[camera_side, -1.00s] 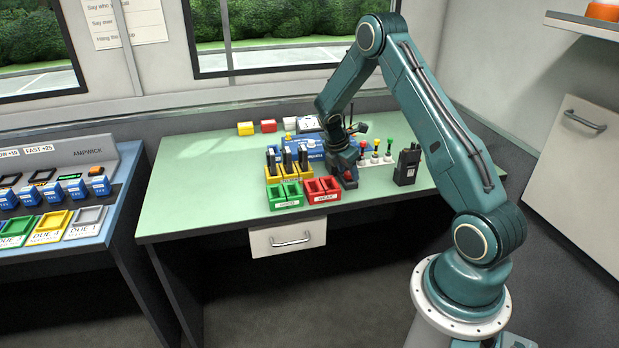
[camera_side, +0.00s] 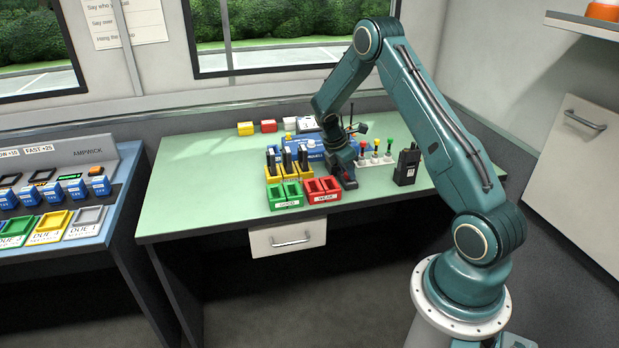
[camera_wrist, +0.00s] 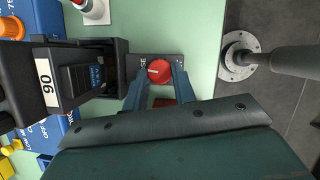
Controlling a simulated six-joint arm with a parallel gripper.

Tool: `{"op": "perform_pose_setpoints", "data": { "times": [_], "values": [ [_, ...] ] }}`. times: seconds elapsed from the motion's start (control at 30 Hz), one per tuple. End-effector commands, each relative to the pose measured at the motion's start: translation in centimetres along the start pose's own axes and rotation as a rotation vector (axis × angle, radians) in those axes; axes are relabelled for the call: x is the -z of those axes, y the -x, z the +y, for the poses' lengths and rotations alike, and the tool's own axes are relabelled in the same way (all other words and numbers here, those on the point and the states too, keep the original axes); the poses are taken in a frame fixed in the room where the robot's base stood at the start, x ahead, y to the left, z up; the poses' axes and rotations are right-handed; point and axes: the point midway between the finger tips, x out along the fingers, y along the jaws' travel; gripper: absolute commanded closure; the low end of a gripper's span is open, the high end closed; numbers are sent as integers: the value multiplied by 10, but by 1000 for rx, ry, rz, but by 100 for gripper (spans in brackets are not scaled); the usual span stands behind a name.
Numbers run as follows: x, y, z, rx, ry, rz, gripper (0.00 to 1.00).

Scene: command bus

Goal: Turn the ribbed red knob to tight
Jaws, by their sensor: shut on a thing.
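The red knob (camera_wrist: 159,71) shows in the wrist view as a round red cap on a dark plate (camera_wrist: 139,62) with partly hidden lettering. My gripper (camera_wrist: 160,75) is shut on it, one blue-grey finger on each side. The ribs and any pointer are too small or hidden to read, so I cannot tell how far the knob is turned. In the side view my gripper (camera_side: 347,178) is low at the bench's front edge, right of the red bin, and hides the knob.
A black unit (camera_wrist: 85,75) stands close left of the knob in the wrist view. In the side view, red (camera_side: 322,191) and green (camera_side: 285,196) bins stand left of my gripper. A black radio (camera_side: 407,166) stands to the right. The bench (camera_side: 195,185) is clear at left.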

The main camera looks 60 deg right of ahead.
Motion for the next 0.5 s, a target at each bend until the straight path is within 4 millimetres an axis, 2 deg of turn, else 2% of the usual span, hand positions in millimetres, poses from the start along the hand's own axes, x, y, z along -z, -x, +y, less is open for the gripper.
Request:
{"op": "perform_pose_setpoints", "data": {
  "times": [0.5],
  "values": [
    [-1, 0, 4, 126, -309, -1, 96]
  ]
}}
